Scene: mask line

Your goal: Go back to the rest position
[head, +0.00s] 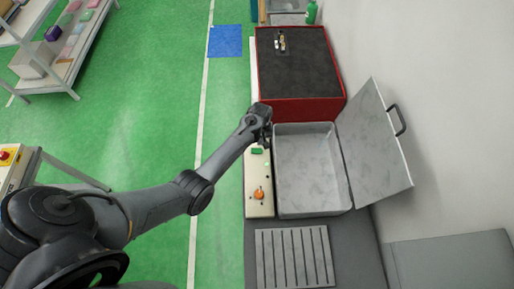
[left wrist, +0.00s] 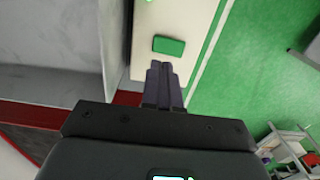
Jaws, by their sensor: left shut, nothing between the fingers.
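My left gripper (head: 265,139) is at the upper left corner of the open grey box (head: 275,180) in the head view, close to the white control panel. In the left wrist view its two dark fingers (left wrist: 160,67) are together, with nothing between them. The fingertips point at the white panel (left wrist: 146,20), just short of a green button (left wrist: 169,45) in the picture. The same green button (head: 257,151) shows below the gripper in the head view. I cannot tell whether the fingers touch the panel. My right gripper is not in view.
The box's lid (head: 375,150) stands open on the right, beside the wall. A red-sided case with a dark top (head: 295,65) lies behind the box. An orange knob (head: 259,194) is on the panel. A slatted grey plate (head: 293,257) lies in front. Green floor at left is mostly clear.

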